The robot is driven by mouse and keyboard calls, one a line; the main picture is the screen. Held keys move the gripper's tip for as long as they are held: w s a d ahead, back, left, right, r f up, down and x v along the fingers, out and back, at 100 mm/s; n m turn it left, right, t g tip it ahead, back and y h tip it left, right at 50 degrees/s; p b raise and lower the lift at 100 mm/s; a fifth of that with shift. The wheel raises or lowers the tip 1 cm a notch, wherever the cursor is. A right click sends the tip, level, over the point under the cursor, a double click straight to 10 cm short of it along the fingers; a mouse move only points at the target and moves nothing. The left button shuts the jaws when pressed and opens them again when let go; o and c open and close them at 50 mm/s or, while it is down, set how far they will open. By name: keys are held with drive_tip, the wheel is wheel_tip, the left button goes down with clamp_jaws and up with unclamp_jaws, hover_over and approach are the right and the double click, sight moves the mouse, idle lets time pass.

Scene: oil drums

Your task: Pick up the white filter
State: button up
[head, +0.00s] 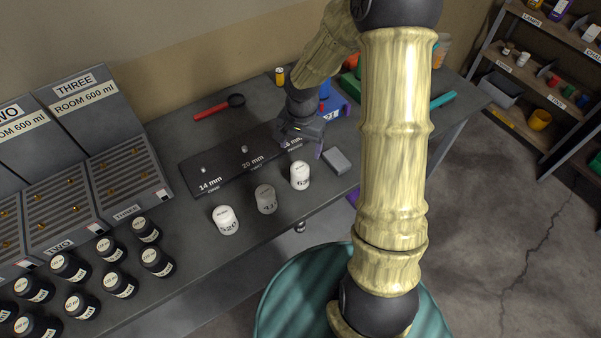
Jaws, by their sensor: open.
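Three short cylinders stand upright in a slanting row on the grey bench. The left one (226,222) is white and marked 520, the middle one (266,200) is greyer, and the right one (300,176) is white with a number starting with 6. None is legibly labelled as a filter, so I cannot tell which is the white filter. My gripper (303,143) is open over the right end of the black size board (222,178), behind the right cylinder and apart from it. My arm hides part of the bench.
A grey block (337,161) lies right of the cylinders. A red-handled magnifier (212,110) and a yellow can (279,76) are behind the board. Several black bottles (120,282) and slotted racks (128,182) fill the left. A teal drum (285,303) stands in front. Shelves (545,75) are at right.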

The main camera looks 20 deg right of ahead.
sight(300, 166)
drive_tip(key=f, duration=0.2)
drive_tip(key=f+p, duration=0.1)
drive_tip(key=f, duration=0.5)
drive_tip(key=shift+w+a, duration=0.15)
drive_tip(key=shift+w, duration=0.15)
drive_tip(key=shift+s+d, duration=0.1)
drive_tip(key=shift+d, duration=0.15)
drive_tip(key=shift+s+a, duration=0.1)
drive_tip(key=shift+a, duration=0.15)
drive_tip(key=shift+a+f+p, duration=0.15)
drive_tip(key=shift+f+p, duration=0.3)
drive_tip(key=shift+p, duration=0.15)
drive_tip(key=shift+d+f+p, duration=0.2)
drive_tip(key=shift+f+p, duration=0.25)
drive_tip(key=shift+f, duration=0.65)
drive_tip(key=shift+d+f+p, duration=0.15)
drive_tip(key=shift+f+p, duration=0.25)
drive_tip(key=shift+f, duration=0.7)
drive_tip(key=shift+c, duration=0.5)
drive_tip(key=shift+w, duration=0.2)
drive_tip(key=c, duration=1.1)
